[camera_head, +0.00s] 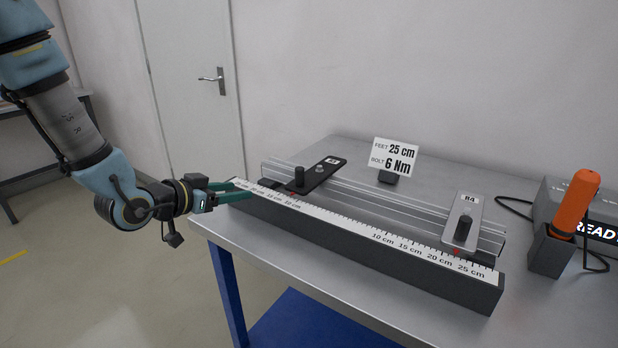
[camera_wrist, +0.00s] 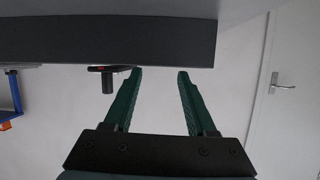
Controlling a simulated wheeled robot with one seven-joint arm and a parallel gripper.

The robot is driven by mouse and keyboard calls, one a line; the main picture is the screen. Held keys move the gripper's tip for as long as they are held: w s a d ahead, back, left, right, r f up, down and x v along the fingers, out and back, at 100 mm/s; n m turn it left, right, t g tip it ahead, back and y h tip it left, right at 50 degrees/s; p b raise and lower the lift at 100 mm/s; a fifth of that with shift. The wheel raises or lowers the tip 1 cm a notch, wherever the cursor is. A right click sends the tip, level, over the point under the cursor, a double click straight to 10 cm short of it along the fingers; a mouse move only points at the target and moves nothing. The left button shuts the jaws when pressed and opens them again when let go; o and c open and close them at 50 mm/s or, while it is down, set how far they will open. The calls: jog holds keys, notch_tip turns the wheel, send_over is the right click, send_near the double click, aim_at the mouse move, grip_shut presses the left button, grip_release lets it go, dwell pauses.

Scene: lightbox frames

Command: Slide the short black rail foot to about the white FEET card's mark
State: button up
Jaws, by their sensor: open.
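The short black rail foot (camera_head: 325,172) lies across the silver rail (camera_head: 365,197) near its left end, with an upright black knob (camera_head: 299,176) at its near end. Its red pointer is by the left scale, well inward of the leftmost label; the small numbers there are hard to read. The white FEET card (camera_head: 394,157) reads 25 cm and bolt 6 Nm. My gripper (camera_head: 246,190), with green fingers, is open and empty at the scale's left end, left of the knob. In the wrist view the knob (camera_wrist: 108,83) hangs inverted, left of my open fingers (camera_wrist: 158,72).
A silver foot (camera_head: 463,218) marked R4 sits on the rail's right part, its red pointer between the 20 and 25 cm labels. The dark scale bar (camera_head: 370,245) runs along the front. An orange-handled tool (camera_head: 577,203) stands in a holder at right. The front table strip is clear.

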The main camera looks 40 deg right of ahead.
aim_at(310, 180)
jog(key=s+d+r+g+h, duration=0.1)
jog(key=s+d, duration=0.1)
jog(key=s+d+r+m+g+h, duration=0.1)
jog(key=s+d+h, duration=0.1)
jog(key=s, duration=0.1)
jog(key=s+d+r+m+g+h, duration=0.1)
jog(key=s+d, duration=0.1)
jog(key=shift+s+r+h+b, duration=0.1)
jog(key=shift+s+h+b, duration=0.05)
jog(key=shift+h+b, duration=0.2)
jog(key=d+p, duration=0.2)
jog(key=d, duration=0.8)
jog(key=shift+d+p, duration=0.15)
jog(key=shift+p, duration=0.25)
grip_shut()
